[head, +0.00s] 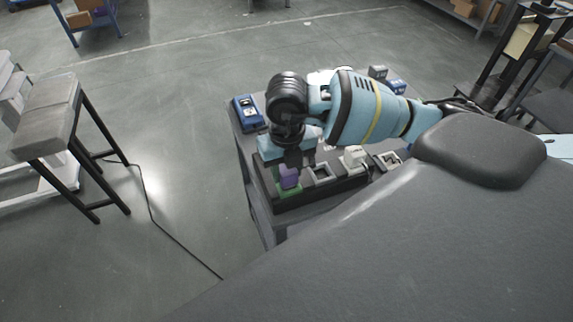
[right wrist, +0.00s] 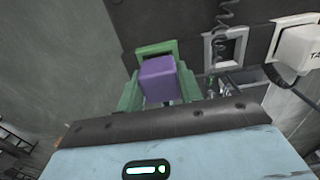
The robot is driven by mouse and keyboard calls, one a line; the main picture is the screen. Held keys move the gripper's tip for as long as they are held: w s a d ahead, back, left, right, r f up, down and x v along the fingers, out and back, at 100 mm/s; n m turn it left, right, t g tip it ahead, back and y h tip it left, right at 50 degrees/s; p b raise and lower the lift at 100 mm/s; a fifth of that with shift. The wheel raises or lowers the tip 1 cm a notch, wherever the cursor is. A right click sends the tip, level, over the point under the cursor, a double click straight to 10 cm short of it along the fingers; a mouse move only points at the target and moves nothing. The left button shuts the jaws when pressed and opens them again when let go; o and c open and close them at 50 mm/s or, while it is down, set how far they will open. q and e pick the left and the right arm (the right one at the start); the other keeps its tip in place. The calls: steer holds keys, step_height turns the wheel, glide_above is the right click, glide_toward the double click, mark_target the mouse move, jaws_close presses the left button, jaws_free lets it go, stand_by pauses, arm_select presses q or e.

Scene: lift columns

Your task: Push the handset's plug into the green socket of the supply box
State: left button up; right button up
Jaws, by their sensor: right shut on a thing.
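The supply box (head: 325,187) is a long black box on a grey table, with a row of sockets. The green socket (head: 290,191) is at its left end, and its green frame shows in the right wrist view (right wrist: 157,48). My right gripper (head: 292,163) is over that end, shut on a purple plug (head: 289,178). The purple plug (right wrist: 159,80) overlaps the green frame in the right wrist view. I cannot tell how deep it sits, if at all. The fingertips are partly hidden. My left gripper is out of view.
A grey empty socket (head: 320,174) is right of the green one, then a white plug (head: 354,158) with a dark cable. A blue device (head: 248,112) stands at the table's left corner. A coiled cord (right wrist: 225,38) hangs near the grey socket.

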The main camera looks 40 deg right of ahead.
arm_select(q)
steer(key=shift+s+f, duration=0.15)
arm_select(e)
steer(key=shift+f, duration=0.4)
steer(key=o, duration=1.2)
steer(key=shift+r, duration=0.15)
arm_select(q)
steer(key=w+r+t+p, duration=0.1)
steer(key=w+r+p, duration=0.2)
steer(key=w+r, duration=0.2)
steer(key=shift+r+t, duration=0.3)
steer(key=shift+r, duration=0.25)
arm_select(e)
steer(key=shift+r, duration=3.4)
